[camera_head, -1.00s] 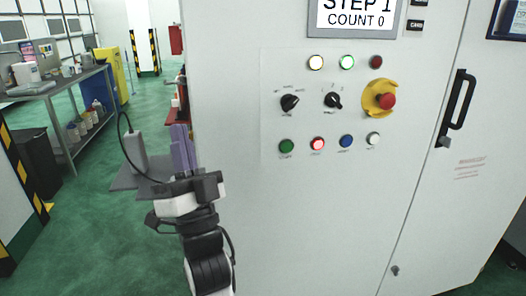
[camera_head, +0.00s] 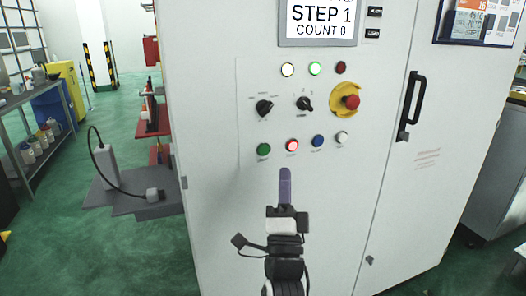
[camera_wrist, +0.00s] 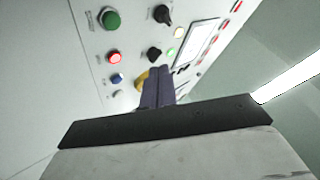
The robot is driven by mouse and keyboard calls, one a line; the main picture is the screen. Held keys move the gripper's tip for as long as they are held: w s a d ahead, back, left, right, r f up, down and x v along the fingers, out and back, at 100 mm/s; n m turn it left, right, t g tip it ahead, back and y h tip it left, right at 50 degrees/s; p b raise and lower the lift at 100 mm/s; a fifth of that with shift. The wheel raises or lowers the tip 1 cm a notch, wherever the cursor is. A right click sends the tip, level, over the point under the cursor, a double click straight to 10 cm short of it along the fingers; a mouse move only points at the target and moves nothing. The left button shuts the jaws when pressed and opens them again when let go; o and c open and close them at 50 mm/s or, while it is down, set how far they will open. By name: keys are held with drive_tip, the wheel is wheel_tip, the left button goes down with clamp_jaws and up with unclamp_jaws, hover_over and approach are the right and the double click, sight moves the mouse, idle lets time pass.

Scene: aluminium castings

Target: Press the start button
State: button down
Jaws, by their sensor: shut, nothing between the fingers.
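The green button (camera_head: 264,149), labelled start as far as its small label can be read, is at the left end of the lower row on the white cabinet's control panel. It also shows near the top of the wrist view (camera_wrist: 111,20). Beside it is a lit red button (camera_head: 292,146), also in the wrist view (camera_wrist: 114,57). My gripper (camera_head: 285,172) is shut and empty, its purple fingers together just below the button row in the head view. In the wrist view the fingers (camera_wrist: 158,70) point at the panel, to the right of the green and red buttons. Contact cannot be told.
The panel also has a blue button (camera_head: 317,141), a white button (camera_head: 341,137), two black selector knobs, and a red emergency stop (camera_head: 351,102) on yellow. A display (camera_head: 320,22) reads STEP 1, COUNT 0. A black door handle (camera_head: 410,105) sticks out at right.

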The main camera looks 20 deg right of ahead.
sight(264, 150)
drive_tip(key=shift+w, duration=0.1)
drive_tip(key=shift+w+a+p, duration=0.2)
drive_tip(key=shift+w+p, duration=0.8)
drive_tip(key=shift+w, duration=3.35)
drive_tip(key=shift+w, duration=0.15)
drive_tip(key=shift+w, duration=0.25)
drive_tip(key=shift+w, duration=0.45)
drive_tip(key=shift+s, duration=0.85)
